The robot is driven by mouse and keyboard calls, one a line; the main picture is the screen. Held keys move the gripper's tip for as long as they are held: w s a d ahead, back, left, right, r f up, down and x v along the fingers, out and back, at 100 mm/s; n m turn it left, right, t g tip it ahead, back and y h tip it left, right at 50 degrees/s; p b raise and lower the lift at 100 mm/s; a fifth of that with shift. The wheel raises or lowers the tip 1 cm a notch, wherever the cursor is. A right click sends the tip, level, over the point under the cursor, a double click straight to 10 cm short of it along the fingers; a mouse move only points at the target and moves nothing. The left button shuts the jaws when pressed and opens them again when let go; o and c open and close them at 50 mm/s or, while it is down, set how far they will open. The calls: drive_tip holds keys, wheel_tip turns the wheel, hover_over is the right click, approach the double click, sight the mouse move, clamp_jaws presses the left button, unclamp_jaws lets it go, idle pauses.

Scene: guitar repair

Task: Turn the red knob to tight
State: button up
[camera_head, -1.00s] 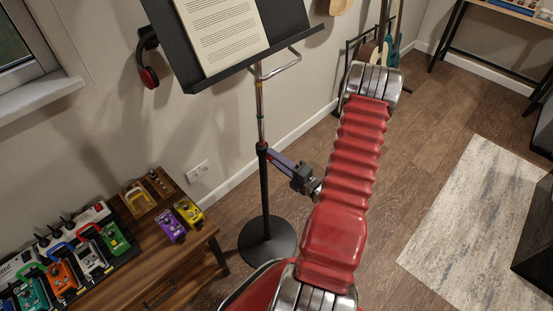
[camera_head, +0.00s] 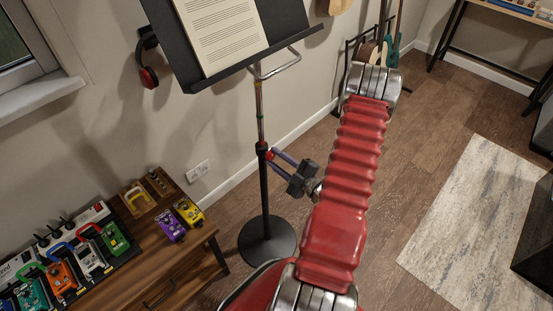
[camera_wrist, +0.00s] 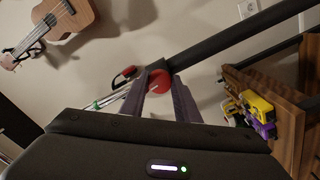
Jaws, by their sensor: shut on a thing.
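The red knob (camera_wrist: 157,79) sits on the side of the black music stand pole (camera_wrist: 215,44) in the wrist view. In the head view a small bit of red knob (camera_head: 269,155) shows at the pole's collar. My gripper (camera_wrist: 159,85) has its two purple-grey fingers on either side of the knob, shut on it. In the head view my gripper (camera_head: 273,157) reaches the pole from the right, with its fingers one above the other. The knob's marking, if any, is too small to read.
The stand holds sheet music (camera_head: 226,32) above and has a round black base (camera_head: 267,241). A wooden table (camera_head: 180,255) with several pedals is at lower left. Headphones (camera_head: 149,76) hang on the wall. Guitars (camera_head: 382,52) stand behind my arm.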

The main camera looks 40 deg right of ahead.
drive_tip(key=shift+f+m, duration=0.15)
drive_tip(key=shift+m, duration=0.15)
drive_tip(key=o, duration=1)
drive_tip(key=shift+o, duration=0.2)
drive_tip(key=shift+s, duration=0.1)
drive_tip(key=s, duration=1.3)
drive_tip(key=shift+s+d, duration=0.15)
drive_tip(key=shift+s, duration=0.15)
